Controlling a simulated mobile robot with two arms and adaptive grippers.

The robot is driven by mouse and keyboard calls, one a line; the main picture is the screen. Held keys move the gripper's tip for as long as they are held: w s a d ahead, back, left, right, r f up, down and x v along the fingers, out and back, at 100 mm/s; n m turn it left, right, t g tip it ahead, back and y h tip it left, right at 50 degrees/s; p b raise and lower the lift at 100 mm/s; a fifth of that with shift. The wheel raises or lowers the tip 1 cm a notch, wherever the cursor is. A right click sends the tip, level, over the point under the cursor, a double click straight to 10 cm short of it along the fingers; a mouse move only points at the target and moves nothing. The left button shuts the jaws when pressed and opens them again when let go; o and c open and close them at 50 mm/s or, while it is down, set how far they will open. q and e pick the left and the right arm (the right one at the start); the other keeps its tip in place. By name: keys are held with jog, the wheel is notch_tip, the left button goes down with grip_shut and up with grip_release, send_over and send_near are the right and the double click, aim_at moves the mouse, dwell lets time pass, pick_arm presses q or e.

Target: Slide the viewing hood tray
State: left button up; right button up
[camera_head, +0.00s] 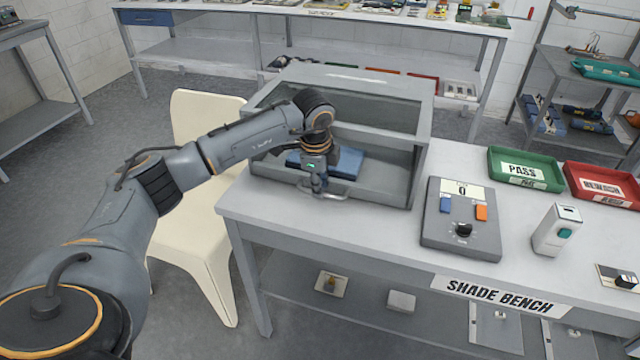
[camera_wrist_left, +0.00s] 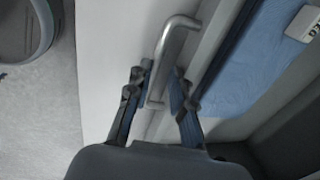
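The grey viewing hood (camera_head: 425,120) is an open-fronted box on the bench. A blue tray surface (camera_head: 348,163) shows inside it, partly hidden by my left arm; it also shows in the left wrist view (camera_wrist_left: 235,75). A metal bar handle (camera_head: 335,196) is at the hood's lower front edge; it also shows in the left wrist view (camera_wrist_left: 178,42). My left gripper (camera_head: 317,186) is at this handle, pointing down. In the left wrist view its two fingers (camera_wrist_left: 163,88) are apart, one on each side of the handle, with a small gap showing. My right gripper is out of view.
Right of the hood are a control box (camera_head: 461,220) with a dial, a green PASS tray (camera_head: 525,169), a red tray (camera_head: 603,185) and a white device (camera_head: 557,230). A cream chair (camera_head: 200,235) stands left of the bench, under my arm.

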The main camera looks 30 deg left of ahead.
pick_arm(q)
jog(key=shift+r, duration=0.35)
notch_tip(320, 180, up, 11)
jog(key=s, duration=0.2)
jog(key=shift+d, duration=0.3)
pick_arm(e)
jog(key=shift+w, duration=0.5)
pick_arm(q)
jog(key=shift+s, duration=0.1)
